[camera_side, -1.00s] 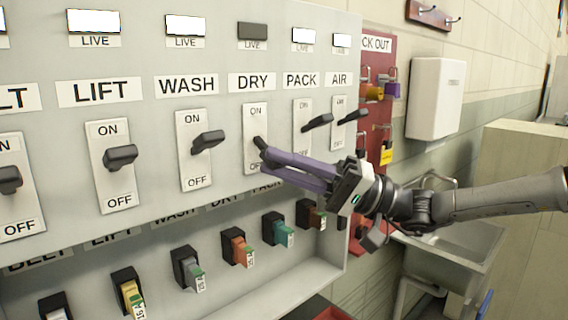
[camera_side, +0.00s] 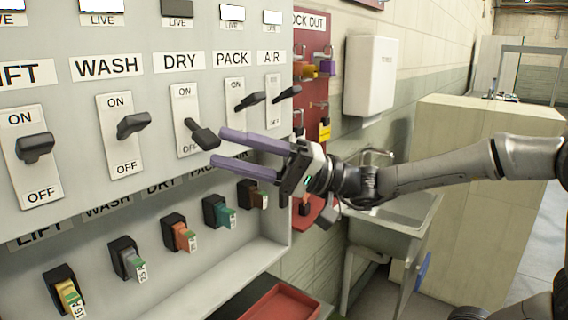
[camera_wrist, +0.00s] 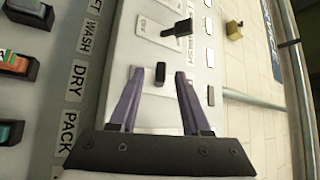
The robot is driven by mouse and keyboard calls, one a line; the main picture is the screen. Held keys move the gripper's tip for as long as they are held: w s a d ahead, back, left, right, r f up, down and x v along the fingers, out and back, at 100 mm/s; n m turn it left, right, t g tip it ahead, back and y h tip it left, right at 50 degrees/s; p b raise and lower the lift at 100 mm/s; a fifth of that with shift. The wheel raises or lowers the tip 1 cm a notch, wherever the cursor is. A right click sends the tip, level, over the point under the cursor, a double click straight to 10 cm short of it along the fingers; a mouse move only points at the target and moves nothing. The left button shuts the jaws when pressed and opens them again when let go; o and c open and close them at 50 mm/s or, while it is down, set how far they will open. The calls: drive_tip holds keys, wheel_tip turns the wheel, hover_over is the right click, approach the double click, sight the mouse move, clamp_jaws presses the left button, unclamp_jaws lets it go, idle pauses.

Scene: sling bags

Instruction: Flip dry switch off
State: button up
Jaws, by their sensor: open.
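The dry switch (camera_side: 203,135) is a black lever on a white plate under the DRY label in the side view. Its lever tilts down toward OFF, and the lamp above it (camera_side: 177,9) is dark. My gripper (camera_side: 218,148) is just right of the lever, its two purple fingers spread apart with nothing held. In the wrist view, the dry lever (camera_wrist: 160,76) shows as a short black block between and beyond the open fingertips (camera_wrist: 160,72). The exact gap between fingers and lever is hard to tell.
The wash (camera_side: 133,125), lift (camera_side: 35,147), pack (camera_side: 250,101) and air (camera_side: 287,94) levers stand nearby, tilted outward. A sink (camera_side: 392,222) and red tray (camera_side: 277,303) are lower right.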

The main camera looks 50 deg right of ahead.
drive_tip(key=v, duration=1.1)
drive_tip(key=shift+f, duration=0.1)
drive_tip(key=s+a+f+n+g, duration=0.2)
drive_tip(key=s+a+n+g, duration=0.3)
drive_tip(key=s+a+g, duration=0.4)
drive_tip(key=s+a+f+n+g+h, duration=0.2)
drive_tip(key=s+f+g+h, duration=0.15)
drive_tip(key=f, duration=0.45)
drive_tip(key=s+d+f+h, duration=0.3)
drive_tip(key=d+f+h, duration=0.3)
drive_tip(key=f, duration=0.1)
drive_tip(key=w+d+f+m+t+h, duration=0.1)
drive_tip(key=w+d+m+t+h, duration=0.2)
drive_tip(key=d+h, duration=0.4)
drive_tip(key=w+d, duration=0.1)
drive_tip(key=d, duration=0.3)
drive_tip(key=shift+d+t, duration=0.35)
drive_tip(key=shift+d, duration=0.05)
